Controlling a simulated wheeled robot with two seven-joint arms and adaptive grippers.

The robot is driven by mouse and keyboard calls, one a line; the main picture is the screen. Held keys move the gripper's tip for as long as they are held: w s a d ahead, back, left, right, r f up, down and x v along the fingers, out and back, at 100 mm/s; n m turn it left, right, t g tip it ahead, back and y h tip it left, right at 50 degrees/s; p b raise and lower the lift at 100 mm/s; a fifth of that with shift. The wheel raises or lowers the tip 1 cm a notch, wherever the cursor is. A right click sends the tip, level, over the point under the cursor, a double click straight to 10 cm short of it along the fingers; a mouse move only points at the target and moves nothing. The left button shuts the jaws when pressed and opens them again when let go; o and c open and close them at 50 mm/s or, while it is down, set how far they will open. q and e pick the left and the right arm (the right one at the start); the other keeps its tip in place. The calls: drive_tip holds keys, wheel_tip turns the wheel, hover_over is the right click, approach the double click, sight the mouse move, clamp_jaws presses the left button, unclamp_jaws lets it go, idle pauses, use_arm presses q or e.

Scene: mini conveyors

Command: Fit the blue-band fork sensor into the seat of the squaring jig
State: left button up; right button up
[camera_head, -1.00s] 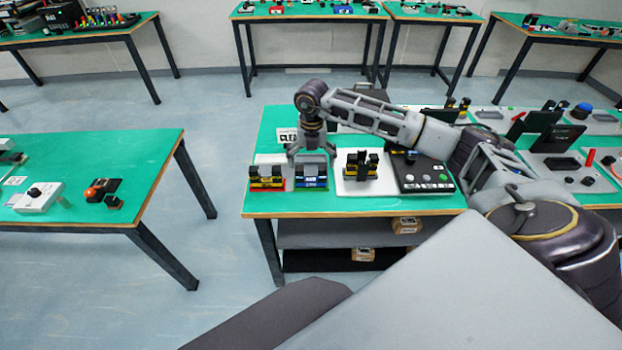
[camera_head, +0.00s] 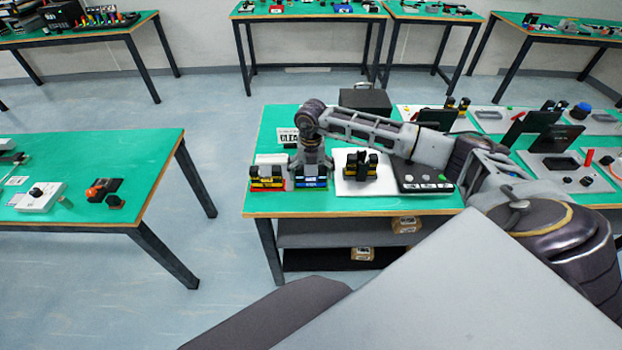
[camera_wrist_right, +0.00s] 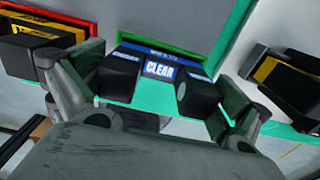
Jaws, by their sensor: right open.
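The blue-band fork sensor (camera_head: 311,182), black with a blue band, sits at the table's front in the head view, partly hidden by my right gripper (camera_head: 311,167). In the wrist view the sensor (camera_wrist_right: 124,72) shows two black blocks and a blue label between them. My right gripper is open, with one finger on either side of the sensor; I cannot tell whether they touch it. A white plate (camera_head: 345,188) to its right carries a black piece with yellow stripes (camera_head: 361,166); this looks like the squaring jig, but its seat is not clear. My left gripper is not in view.
A similar black and yellow piece (camera_head: 267,178) sits in a red-edged holder just left of the sensor. A dark control box (camera_head: 421,178) with buttons stands right of the white plate. A black box (camera_head: 365,101) stands behind. A separate green table (camera_head: 100,160) is at left.

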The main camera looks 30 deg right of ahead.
sight(311, 179)
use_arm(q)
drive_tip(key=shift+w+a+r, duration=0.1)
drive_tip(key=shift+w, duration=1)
use_arm(e)
drive_tip(key=c, duration=0.9)
drive_tip(key=shift+o, duration=0.2)
drive_tip(key=shift+r, duration=0.1)
drive_tip(key=shift+w+r, duration=0.1)
drive_tip(key=shift+r, duration=0.6)
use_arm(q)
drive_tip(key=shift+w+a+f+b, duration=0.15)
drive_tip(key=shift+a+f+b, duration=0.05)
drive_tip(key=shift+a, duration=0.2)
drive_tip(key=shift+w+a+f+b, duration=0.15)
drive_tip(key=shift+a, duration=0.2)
use_arm(e)
wheel_tip(311, 179, up, 8)
drive_tip(key=shift+r, duration=0.25)
